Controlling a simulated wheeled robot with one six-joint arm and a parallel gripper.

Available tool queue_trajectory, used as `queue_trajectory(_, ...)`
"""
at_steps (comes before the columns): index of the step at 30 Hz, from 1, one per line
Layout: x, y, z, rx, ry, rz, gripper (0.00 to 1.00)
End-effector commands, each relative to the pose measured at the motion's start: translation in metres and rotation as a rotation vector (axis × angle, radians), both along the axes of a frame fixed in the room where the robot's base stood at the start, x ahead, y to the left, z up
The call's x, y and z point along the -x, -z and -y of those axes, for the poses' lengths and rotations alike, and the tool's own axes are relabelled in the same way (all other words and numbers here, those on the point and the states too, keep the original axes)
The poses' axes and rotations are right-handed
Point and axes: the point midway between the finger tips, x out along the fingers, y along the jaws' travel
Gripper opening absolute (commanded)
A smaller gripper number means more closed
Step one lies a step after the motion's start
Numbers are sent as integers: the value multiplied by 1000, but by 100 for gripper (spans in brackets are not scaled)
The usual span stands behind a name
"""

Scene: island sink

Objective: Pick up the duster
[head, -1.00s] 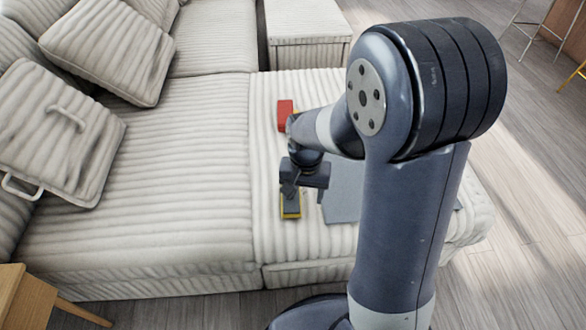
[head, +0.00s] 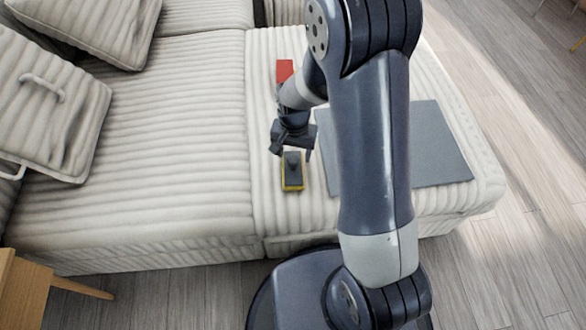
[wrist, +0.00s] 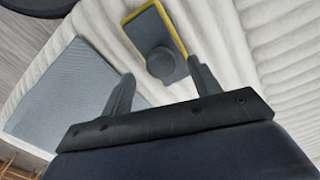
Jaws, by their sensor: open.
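The duster (head: 292,172) is a small dark grey block with a yellow edge and a dark knob on top. It lies on the pale ribbed sofa seat in the head view, just in front of my gripper (head: 293,153). In the wrist view the duster (wrist: 160,45) shows beyond my gripper (wrist: 163,85), its round grey knob ahead of the space between the two fingers. The fingers are apart, with nothing between them. I cannot tell the exact height of the fingertips above the seat.
A red object (head: 284,71) lies on the seat behind my gripper. A flat grey panel (head: 437,150) lies to the right, partly behind my arm, and also shows in the wrist view (wrist: 65,100). The sofa seat (head: 185,150) to the left is clear. Cushions (head: 50,110) lie at far left.

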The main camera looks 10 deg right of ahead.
Motion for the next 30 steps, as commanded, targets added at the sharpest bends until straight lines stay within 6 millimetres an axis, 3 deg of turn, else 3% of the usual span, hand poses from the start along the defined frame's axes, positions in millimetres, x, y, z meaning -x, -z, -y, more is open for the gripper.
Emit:
queue_trajectory(6,1,35,-3,1,0,-3,59)
queue_trajectory(14,0,37,-3,0,0,0,59)
queue_trajectory(30,0,37,-3,0,0,0,15)
